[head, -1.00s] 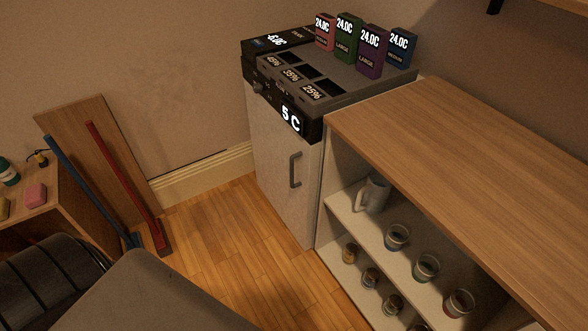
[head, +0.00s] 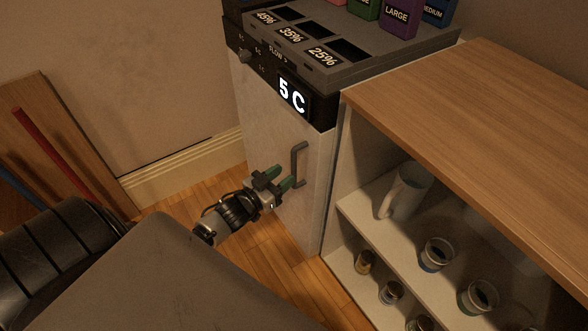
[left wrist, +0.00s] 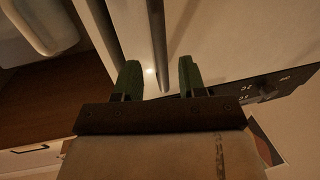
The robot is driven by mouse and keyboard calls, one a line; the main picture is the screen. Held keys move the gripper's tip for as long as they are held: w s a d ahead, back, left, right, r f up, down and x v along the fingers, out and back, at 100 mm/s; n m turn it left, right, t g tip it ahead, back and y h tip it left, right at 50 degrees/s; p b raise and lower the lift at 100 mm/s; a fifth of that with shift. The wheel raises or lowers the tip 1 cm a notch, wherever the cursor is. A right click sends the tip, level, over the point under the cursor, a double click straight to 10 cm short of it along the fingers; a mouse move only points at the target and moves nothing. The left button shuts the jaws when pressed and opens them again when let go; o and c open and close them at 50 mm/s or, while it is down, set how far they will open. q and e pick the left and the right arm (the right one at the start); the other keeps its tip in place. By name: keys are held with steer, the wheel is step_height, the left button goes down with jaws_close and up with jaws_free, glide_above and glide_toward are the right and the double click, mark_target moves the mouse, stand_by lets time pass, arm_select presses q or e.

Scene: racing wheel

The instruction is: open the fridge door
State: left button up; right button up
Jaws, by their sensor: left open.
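The fridge (head: 275,135) is a pale, narrow cabinet with a dark top panel reading 5 C; its door looks shut. The dark bar handle (head: 294,165) stands upright on the right side of the door. My left gripper (head: 286,178) is open, its green fingertips close to the lower part of the handle. In the left wrist view the handle (left wrist: 157,40) runs down between the two open fingers of my left gripper (left wrist: 159,78), and neither finger is seen closed on it. I cannot tell how far the handle lies between the fingertips. My right gripper is not in view.
Colored boxes stand on the fridge top. A red stick (head: 55,155) leans at the left. Wooden floor left of the fridge is clear.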

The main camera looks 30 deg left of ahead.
mark_target(294, 167)
arm_select(q)
steer(key=shift+w+d+b, duration=0.15)
steer(key=shift+w+d, duration=0.1)
steer(key=shift+w, duration=0.95)
steer(key=shift+w+d+b, duration=0.15)
steer(key=shift+w+d, duration=0.05)
steer(key=shift+w, duration=0.95)
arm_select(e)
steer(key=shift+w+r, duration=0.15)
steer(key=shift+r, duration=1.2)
arm_select(q)
jaws_close()
